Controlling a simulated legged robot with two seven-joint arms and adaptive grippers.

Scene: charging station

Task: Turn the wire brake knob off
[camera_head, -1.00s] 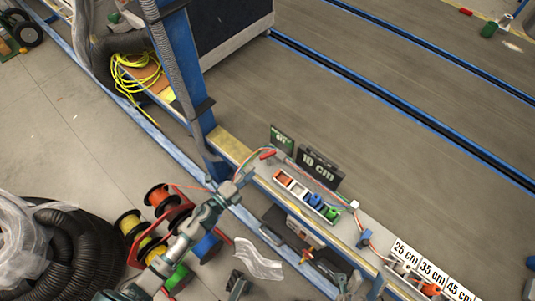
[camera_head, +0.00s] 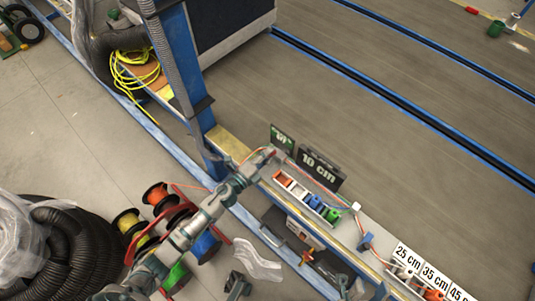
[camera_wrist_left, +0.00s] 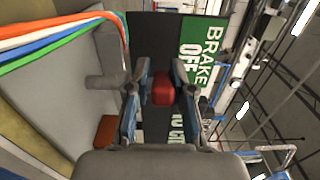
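The red brake knob (camera_wrist_left: 163,90) shows in the left wrist view, between the two fingers of my left gripper (camera_wrist_left: 163,95). A narrow gap seems to show on each side of it, so the fingers are around it, apart from it. Behind the knob is a green sign (camera_wrist_left: 202,52) reading BRAKE OFF. In the head view my left gripper (camera_head: 258,160) is at the left end of the narrow bench, in front of the sign (camera_head: 281,140), and hides the knob. A grey part at the bottom edge may be my right gripper (camera_head: 346,284); its fingers are unclear.
A black 10 cm sign (camera_head: 318,168), colored connectors (camera_head: 314,201) and wires line the bench. Orange, white, blue and green wires (camera_wrist_left: 55,35) pass close to the left finger. A blue post (camera_head: 187,90) stands left of the sign; wire spools (camera_head: 155,195) stand below.

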